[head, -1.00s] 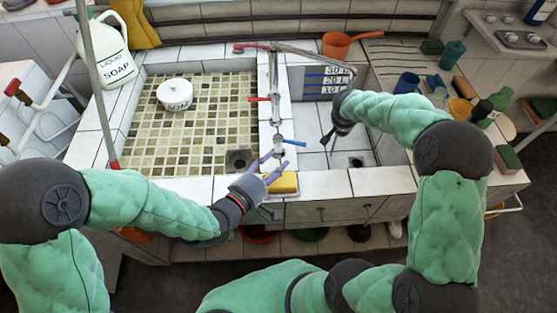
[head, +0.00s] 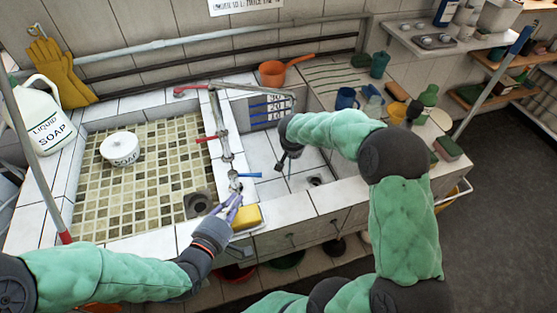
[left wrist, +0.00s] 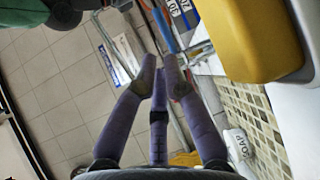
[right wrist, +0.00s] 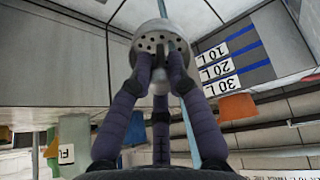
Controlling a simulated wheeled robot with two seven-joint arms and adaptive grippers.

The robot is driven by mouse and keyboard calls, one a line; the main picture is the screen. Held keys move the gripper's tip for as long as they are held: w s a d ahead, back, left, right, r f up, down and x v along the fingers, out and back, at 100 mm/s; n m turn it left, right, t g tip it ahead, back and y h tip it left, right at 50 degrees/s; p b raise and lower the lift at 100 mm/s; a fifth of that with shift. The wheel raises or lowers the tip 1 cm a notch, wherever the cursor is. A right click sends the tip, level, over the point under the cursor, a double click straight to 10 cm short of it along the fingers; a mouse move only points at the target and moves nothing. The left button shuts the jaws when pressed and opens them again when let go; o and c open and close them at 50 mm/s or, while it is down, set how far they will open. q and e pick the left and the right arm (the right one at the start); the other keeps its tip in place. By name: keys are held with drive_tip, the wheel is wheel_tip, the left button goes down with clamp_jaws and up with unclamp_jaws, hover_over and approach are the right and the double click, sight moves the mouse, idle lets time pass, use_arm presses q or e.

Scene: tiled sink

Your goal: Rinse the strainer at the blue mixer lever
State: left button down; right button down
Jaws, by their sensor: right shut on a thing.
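The strainer (right wrist: 160,42), a small grey round piece with holes, is between the fingertips of my right gripper (right wrist: 160,68), which is shut on it. In the head view my right gripper (head: 284,160) is over the right basin; the strainer cannot be made out there. The blue mixer lever (head: 249,175) sticks out to the right at the tap's near end. My left gripper (head: 235,200) is just in front of and below the lever, with its fingers nearly together and empty. In the left wrist view the lever (left wrist: 164,32) lies beyond the fingertips, apart from them.
A yellow sponge (head: 246,218) lies on the front rim beside my left gripper. The red lever (head: 207,138) and spout (head: 265,90) are behind. A white soap pot (head: 120,148) stands in the tiled left basin (head: 150,205). An orange pan (head: 272,73) sits on the back rim.

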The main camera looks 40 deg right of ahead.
sight(255, 176)
use_arm(q)
drive_tip(key=shift+s+d+r+n+t, duration=0.3)
drive_tip(key=shift+s+d, duration=0.25)
drive_tip(key=shift+s+a+r+n+t+y, duration=0.5)
drive_tip(key=shift+s+n+t+y, duration=1.45)
drive_tip(key=shift+s, duration=1.25)
drive_tip(key=shift+m+y, duration=0.25)
drive_tip(key=shift+m, duration=0.2)
drive_tip(key=x, duration=1.3)
drive_tip(key=shift+w+d+f, duration=0.15)
drive_tip(key=shift+w+f, duration=0.1)
drive_tip(key=shift+w+d, duration=0.1)
drive_tip(key=shift+w+d, duration=0.6)
drive_tip(key=shift+d, duration=0.3)
drive_tip(key=shift+s, duration=0.1)
drive_tip(key=s+a+r, duration=0.1)
drive_tip(key=s+a, duration=0.1)
drive_tip(key=s, duration=0.4)
drive_tip(key=s+a+r, duration=0.1)
drive_tip(key=s+a, duration=0.1)
drive_tip(key=s, duration=0.5)
drive_tip(key=shift+a+r, duration=0.2)
drive_tip(key=shift+r, duration=0.15)
